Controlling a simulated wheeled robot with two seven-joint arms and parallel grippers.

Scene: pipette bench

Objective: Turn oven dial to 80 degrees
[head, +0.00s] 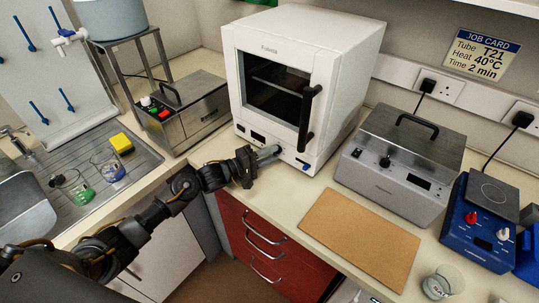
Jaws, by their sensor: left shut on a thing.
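The white oven (350,60) stands at the back of the bench, with its dark-windowed door shut and a black vertical handle (308,118). My left gripper (270,152) reaches in from the left to the front panel below the door. It is shut on the oven dial, which its fingers hide, so I cannot read the dial's setting. Small dark displays (257,136) show on the panel to the left of the fingers, and a blue knob (306,167) sits to the right. My right gripper is not in view.
A grey lidded metal unit (400,150) and a blue hotplate device (480,222) stand to the right. A brown board (362,238) lies on the bench in front, with a beaker (443,281) nearby. A steel unit with coloured buttons (190,112) and a sink (25,208) are left.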

